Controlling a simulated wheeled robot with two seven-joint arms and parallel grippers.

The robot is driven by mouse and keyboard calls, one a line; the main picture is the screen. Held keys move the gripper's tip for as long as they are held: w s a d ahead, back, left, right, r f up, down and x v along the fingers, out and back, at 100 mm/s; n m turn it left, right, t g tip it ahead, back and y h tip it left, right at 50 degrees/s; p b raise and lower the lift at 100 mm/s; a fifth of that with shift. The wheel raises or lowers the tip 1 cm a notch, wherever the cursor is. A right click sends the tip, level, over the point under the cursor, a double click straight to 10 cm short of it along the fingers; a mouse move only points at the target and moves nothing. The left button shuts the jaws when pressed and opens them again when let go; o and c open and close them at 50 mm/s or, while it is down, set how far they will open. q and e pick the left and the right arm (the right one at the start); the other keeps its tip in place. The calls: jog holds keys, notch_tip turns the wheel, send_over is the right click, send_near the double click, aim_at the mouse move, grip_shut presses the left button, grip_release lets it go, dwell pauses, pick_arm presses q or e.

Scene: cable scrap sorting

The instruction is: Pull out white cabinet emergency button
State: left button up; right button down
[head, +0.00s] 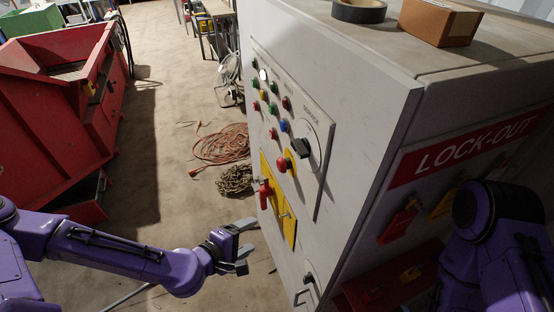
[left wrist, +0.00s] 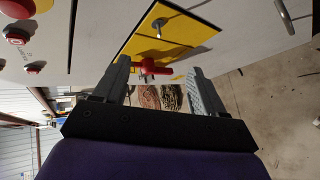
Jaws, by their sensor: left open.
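The white cabinet (head: 360,100) stands in the middle and right of the head view, with a control panel on its left-facing side. A red mushroom button on a yellow base, the emergency button (head: 283,164), sits low on that panel. A large red button, probably the same one, shows cut off at the top left of the left wrist view (left wrist: 18,9). My left gripper (head: 245,246) is open and empty, below and left of the button and apart from it. My right gripper is not in view; only part of my right arm shows.
A yellow plate (head: 283,212) with a red handle (head: 265,192) is below the button; the handle appears between my left fingers in the wrist view. A lock-out board (head: 465,152) is on the right face. Cables (head: 222,145) lie on the floor beside a red bin (head: 50,110).

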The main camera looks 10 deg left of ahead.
aim_at(280, 168)
pick_arm(q)
jog(key=w+r+m+t+h, duration=0.1)
jog(key=w+r+t+h, duration=0.1)
jog(key=r, duration=0.5)
jog(key=w+r+m+t+h, duration=0.2)
jog(key=r, duration=0.5)
jog(key=shift+n, duration=0.3)
jog(key=b+x, duration=0.6)
jog(key=x, duration=0.4)
jog(key=shift+d, duration=0.1)
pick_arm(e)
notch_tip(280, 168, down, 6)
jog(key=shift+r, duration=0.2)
pick_arm(q)
jog(key=shift+c, duration=0.4)
